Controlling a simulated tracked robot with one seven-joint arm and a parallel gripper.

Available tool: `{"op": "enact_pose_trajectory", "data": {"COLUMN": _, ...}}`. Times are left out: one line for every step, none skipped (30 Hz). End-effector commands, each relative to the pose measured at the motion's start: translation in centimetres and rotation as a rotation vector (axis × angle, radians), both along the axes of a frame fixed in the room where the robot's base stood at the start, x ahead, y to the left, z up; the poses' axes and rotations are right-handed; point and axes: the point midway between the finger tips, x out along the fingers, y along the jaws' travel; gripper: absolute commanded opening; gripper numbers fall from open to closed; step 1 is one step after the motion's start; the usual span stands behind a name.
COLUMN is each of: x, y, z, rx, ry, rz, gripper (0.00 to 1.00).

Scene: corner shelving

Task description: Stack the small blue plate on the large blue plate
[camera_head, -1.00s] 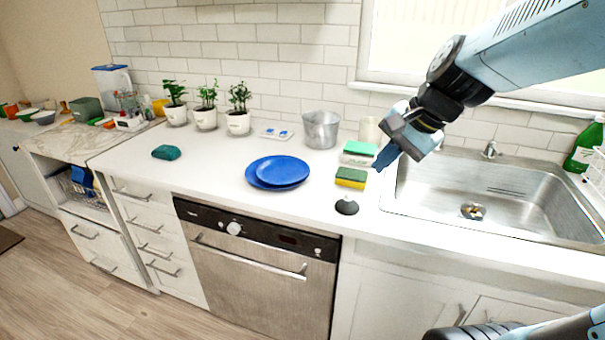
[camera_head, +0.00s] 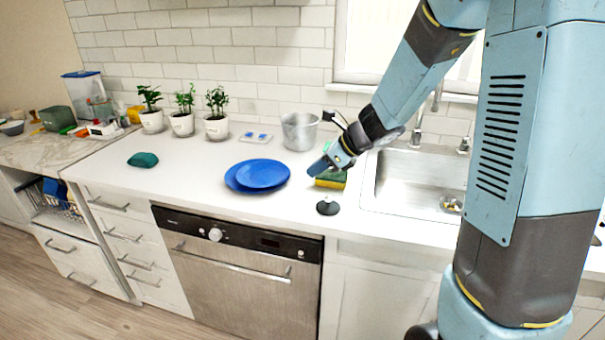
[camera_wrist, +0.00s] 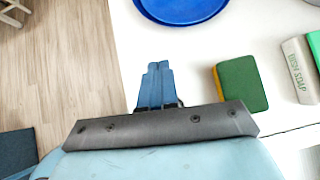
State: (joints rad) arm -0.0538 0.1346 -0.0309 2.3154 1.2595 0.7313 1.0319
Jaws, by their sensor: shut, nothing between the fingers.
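The small blue plate (camera_head: 263,174) lies on the large blue plate (camera_head: 233,183) on the white counter. It sits off-centre to the right, so a crescent of the large plate shows on the left. In the wrist view the blue plates (camera_wrist: 185,8) are cut off by the top edge. My gripper (camera_head: 312,171) is shut and empty, to the right of the plates and apart from them, by the sponge. In the wrist view its blue fingers (camera_wrist: 157,75) are together with nothing between them.
A green and yellow sponge (camera_head: 331,180) is beside my gripper, with a black stopper (camera_head: 327,206) in front. A metal pot (camera_head: 299,131) stands behind. The sink (camera_head: 410,180) is to the right. Potted plants (camera_head: 216,128) line the wall. A teal cloth (camera_head: 143,160) lies left.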

Motion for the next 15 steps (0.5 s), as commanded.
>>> {"op": "enact_pose_trajectory", "data": {"x": 0.2, "y": 0.4, "z": -0.5, "rx": 0.0, "ry": 0.002, "rz": 0.001, "gripper": 0.0}}
{"op": "enact_pose_trajectory", "data": {"x": 0.3, "y": 0.7, "z": -0.8, "rx": -0.001, "ry": 0.002, "rz": 0.001, "gripper": 0.0}}
{"op": "enact_pose_trajectory", "data": {"x": 0.4, "y": 1.1, "z": -1.3, "rx": -0.002, "ry": 0.003, "rz": 0.002, "gripper": 0.0}}
{"op": "enact_pose_trajectory", "data": {"x": 0.6, "y": 1.5, "z": -1.6, "rx": -0.001, "ry": 0.003, "rz": 0.004, "gripper": 0.0}}
{"op": "enact_pose_trajectory", "data": {"x": 0.7, "y": 1.8, "z": -2.0, "rx": -0.001, "ry": 0.002, "rz": 0.004, "gripper": 0.0}}
{"op": "enact_pose_trajectory", "data": {"x": 0.9, "y": 2.3, "z": -2.5, "rx": -0.001, "ry": 0.003, "rz": 0.004, "gripper": 0.0}}
{"op": "enact_pose_trajectory", "data": {"x": 1.1, "y": 2.6, "z": -2.9, "rx": -0.002, "ry": 0.003, "rz": 0.004, "gripper": 0.0}}
{"op": "enact_pose_trajectory", "data": {"x": 1.2, "y": 2.9, "z": -3.2, "rx": -0.001, "ry": 0.003, "rz": 0.004, "gripper": 0.0}}
{"op": "enact_pose_trajectory", "data": {"x": 1.5, "y": 3.3, "z": -3.7, "rx": -0.001, "ry": 0.001, "rz": 0.005, "gripper": 0.0}}
{"op": "enact_pose_trajectory", "data": {"x": 1.6, "y": 3.7, "z": -4.0, "rx": -0.001, "ry": 0.001, "rz": 0.004, "gripper": 0.0}}
{"op": "enact_pose_trajectory", "data": {"x": 1.8, "y": 4.0, "z": -4.4, "rx": -0.003, "ry": 0.001, "rz": 0.004, "gripper": 0.0}}
{"op": "enact_pose_trajectory", "data": {"x": 2.0, "y": 4.4, "z": -4.9, "rx": -0.003, "ry": 0.001, "rz": 0.004, "gripper": 0.0}}
{"op": "enact_pose_trajectory", "data": {"x": 2.1, "y": 4.7, "z": -5.2, "rx": -0.001, "ry": 0.001, "rz": 0.005, "gripper": 0.0}}
{"op": "enact_pose_trajectory", "data": {"x": 2.3, "y": 5.1, "z": -5.5, "rx": -0.002, "ry": 0.001, "rz": 0.004, "gripper": 0.0}}
{"op": "enact_pose_trajectory", "data": {"x": 2.5, "y": 5.5, "z": -6.0, "rx": -0.003, "ry": 0.001, "rz": 0.006, "gripper": 0.0}}
